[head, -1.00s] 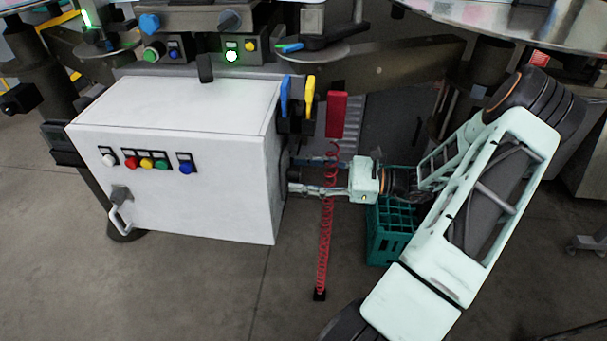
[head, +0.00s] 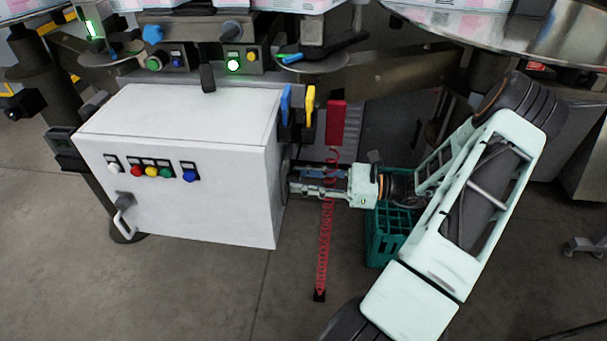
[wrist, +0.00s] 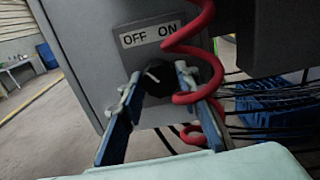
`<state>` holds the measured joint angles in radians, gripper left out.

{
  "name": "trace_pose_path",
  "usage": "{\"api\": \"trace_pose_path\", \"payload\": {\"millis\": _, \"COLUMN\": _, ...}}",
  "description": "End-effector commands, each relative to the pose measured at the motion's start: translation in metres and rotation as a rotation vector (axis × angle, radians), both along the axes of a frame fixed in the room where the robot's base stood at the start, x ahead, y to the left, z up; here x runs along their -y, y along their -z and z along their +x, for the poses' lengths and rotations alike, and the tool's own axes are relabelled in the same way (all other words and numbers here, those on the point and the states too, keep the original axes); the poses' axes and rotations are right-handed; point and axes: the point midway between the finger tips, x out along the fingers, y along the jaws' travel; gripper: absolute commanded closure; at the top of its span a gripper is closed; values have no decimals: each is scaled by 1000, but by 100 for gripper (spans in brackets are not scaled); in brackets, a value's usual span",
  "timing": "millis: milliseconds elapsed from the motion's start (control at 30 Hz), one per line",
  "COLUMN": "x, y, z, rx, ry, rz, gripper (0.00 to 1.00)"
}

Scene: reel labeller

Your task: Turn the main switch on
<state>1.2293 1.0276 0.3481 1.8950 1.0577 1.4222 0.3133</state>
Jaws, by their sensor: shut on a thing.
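The main switch is a round black knob (wrist: 157,84) with a white pointer line on the side of the white cabinet (head: 190,215). Its label (wrist: 150,34) above reads OFF on the left and ON on the right. The pointer line slants up and to the left, toward the OFF side. My gripper (wrist: 158,80) is shut on the knob, with one blue finger on each side. In the head view my gripper (head: 291,180) reaches the cabinet's right side, and the knob is hard to make out there.
A red coiled cable (wrist: 186,68) hangs right by my right finger. It also hangs in front of my gripper in the head view (head: 324,240). A green crate (head: 384,243) stands under my arm. Blue and yellow handles (head: 309,105) stick up at the cabinet's corner.

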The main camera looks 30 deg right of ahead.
Motion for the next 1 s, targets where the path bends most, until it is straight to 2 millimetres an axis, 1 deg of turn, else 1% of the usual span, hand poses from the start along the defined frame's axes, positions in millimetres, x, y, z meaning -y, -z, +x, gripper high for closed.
{"api": "trace_pose_path", "payload": {"millis": 33, "x": 0, "y": -5, "z": 0, "rx": -33, "ry": -2, "rz": 21, "gripper": 95}}
{"api": "trace_pose_path", "payload": {"millis": 100, "x": 0, "y": -6, "z": -1, "rx": -84, "ry": -2, "rz": 54, "gripper": 95}}
{"api": "trace_pose_path", "payload": {"millis": 1000, "x": 0, "y": -1, "z": 0, "rx": -791, "ry": -1, "rz": 532, "gripper": 95}}
